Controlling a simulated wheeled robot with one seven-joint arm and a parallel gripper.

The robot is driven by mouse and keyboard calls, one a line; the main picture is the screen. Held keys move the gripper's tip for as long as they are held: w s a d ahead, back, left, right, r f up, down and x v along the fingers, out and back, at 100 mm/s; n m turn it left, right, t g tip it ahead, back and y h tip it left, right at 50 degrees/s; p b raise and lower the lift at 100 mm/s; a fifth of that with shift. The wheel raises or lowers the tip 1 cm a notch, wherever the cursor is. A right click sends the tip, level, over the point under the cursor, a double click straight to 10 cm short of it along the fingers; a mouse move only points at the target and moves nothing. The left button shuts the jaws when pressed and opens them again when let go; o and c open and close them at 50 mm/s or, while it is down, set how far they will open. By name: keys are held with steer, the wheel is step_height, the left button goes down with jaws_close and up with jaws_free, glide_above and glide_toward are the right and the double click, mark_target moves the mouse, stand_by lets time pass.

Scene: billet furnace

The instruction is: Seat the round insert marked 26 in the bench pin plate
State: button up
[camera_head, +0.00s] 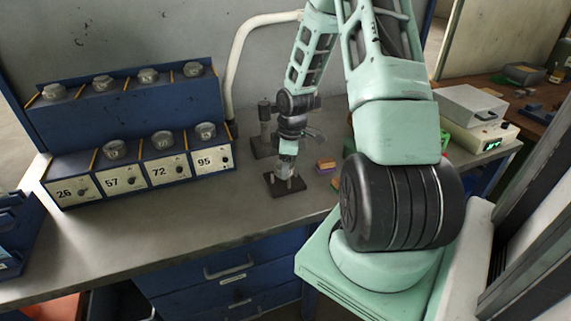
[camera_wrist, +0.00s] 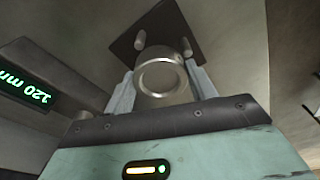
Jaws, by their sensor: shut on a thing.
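My gripper (camera_head: 286,172) points down over the bench pin plate (camera_head: 298,189), a small dark square plate on the grey bench. In the wrist view my gripper (camera_wrist: 160,84) is shut on a round metal insert (camera_wrist: 160,92), with one finger on each side. The insert's near end shows as a ring; no number on it can be read. Beyond it is the dark pin plate (camera_wrist: 170,20), with two short upright pins showing beside the insert. I cannot tell whether the insert touches the plate or pins. In the head view the insert is small and mostly hidden by the fingers.
A blue rack (camera_head: 140,122) at the left holds several round inserts. Its front labels read 26, 57, 72 and 95; no insert shows above 26. A dark stand (camera_head: 265,130) is close behind my gripper. Small coloured blocks (camera_head: 325,165) lie right of the plate. The front-left bench is clear.

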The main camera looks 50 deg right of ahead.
steer(key=shift+s+a+f+b, duration=0.2)
steer(key=shift+s+f, duration=0.1)
steer(key=shift+f, duration=0.3)
steer(key=shift+s+a+f+b, duration=0.1)
steer(key=shift+s+f+b, duration=0.15)
steer(key=shift+f, duration=0.3)
steer(key=o, duration=1.2)
steer(key=shift+s, duration=0.1)
steer(key=shift+r, duration=0.1)
steer(key=r+p, duration=0.2)
steer(key=p, duration=0.1)
steer(key=shift+w+d+r+p, duration=0.2)
steer(key=shift+d+r+p, duration=0.1)
steer(key=shift+r, duration=0.1)
step_height(320, 180, up, 2)
steer(key=shift+r+p, duration=0.2)
steer(key=shift+p, duration=0.85)
steer(key=r+p, duration=0.5)
steer(key=r, duration=0.1)
steer(key=shift+s+d+p, duration=0.15)
steer(key=shift+s+p, duration=0.15)
steer(key=shift+p, duration=0.1)
